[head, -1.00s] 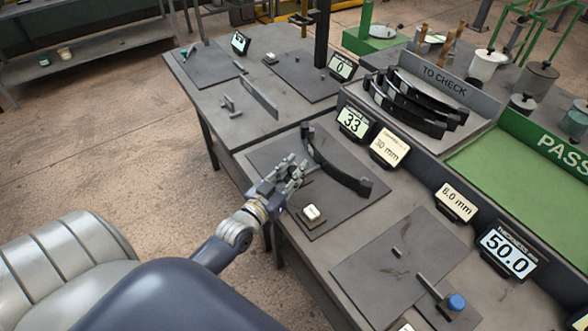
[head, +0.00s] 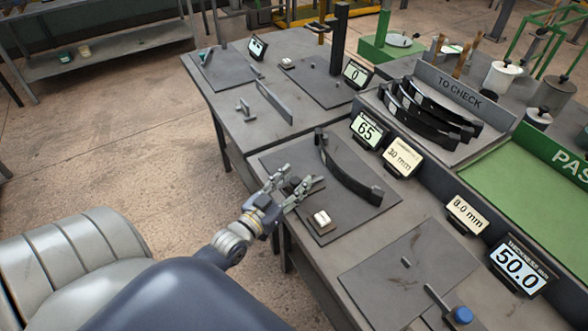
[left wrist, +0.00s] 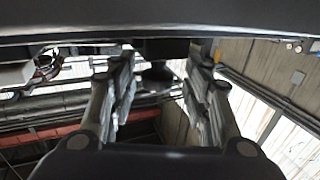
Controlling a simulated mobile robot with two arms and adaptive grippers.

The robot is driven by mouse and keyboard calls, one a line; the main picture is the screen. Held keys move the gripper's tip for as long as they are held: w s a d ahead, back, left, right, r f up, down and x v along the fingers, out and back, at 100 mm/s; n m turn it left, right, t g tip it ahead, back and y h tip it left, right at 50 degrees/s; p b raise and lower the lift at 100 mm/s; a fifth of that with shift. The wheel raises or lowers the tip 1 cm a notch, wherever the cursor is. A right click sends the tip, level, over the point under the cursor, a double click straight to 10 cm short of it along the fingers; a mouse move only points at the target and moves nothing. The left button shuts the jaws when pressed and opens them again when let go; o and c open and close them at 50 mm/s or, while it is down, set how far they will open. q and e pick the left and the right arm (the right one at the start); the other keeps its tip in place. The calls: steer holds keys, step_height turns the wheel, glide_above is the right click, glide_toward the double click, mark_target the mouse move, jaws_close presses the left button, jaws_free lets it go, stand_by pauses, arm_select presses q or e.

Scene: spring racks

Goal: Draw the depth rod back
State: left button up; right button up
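My left gripper (head: 301,177) is over the near edge of the middle plate, its fingers spread apart. A short dark rod end with a knob (left wrist: 158,78), apparently the depth rod, shows between the fingers in the left wrist view, with a gap on each side. In the head view the fingers partly hide the rod. A curved dark leaf spring (head: 350,174) stands on edge on the plate beyond the gripper. My right gripper is not in view.
A small block with a pale button (head: 322,221) sits just right of the gripper. A sign reading 30 mm (head: 402,157) stands behind the plate. The "TO CHECK" rack (head: 455,86) holds several dark leaf springs. Another plate (head: 385,272) lies at the right.

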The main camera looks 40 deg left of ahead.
arm_select(q)
steer(key=s, duration=1.2)
stand_by(0.5)
steer(key=s+d+f+g, duration=0.1)
steer(key=s+f+g, duration=0.2)
steer(key=f, duration=0.8)
steer(key=s+d+f+g, duration=0.1)
steer(key=s+f+g, duration=0.2)
steer(key=f, duration=0.8)
steer(key=s+d+f+g, duration=0.2)
steer(key=s+f+g, duration=0.15)
steer(key=f, duration=0.75)
steer(key=s+d+f+m+g, duration=0.1)
steer(key=s+d+f+g, duration=0.2)
steer(key=s+f, duration=0.4)
steer(key=s+d+f+m+g, duration=0.1)
steer(key=s+d+f+g, duration=0.2)
steer(key=s+f, duration=0.5)
steer(key=s+g, duration=0.1)
steer(key=s, duration=0.3)
steer(key=shift+d+f+m, duration=0.2)
steer(key=shift+f+m, duration=0.1)
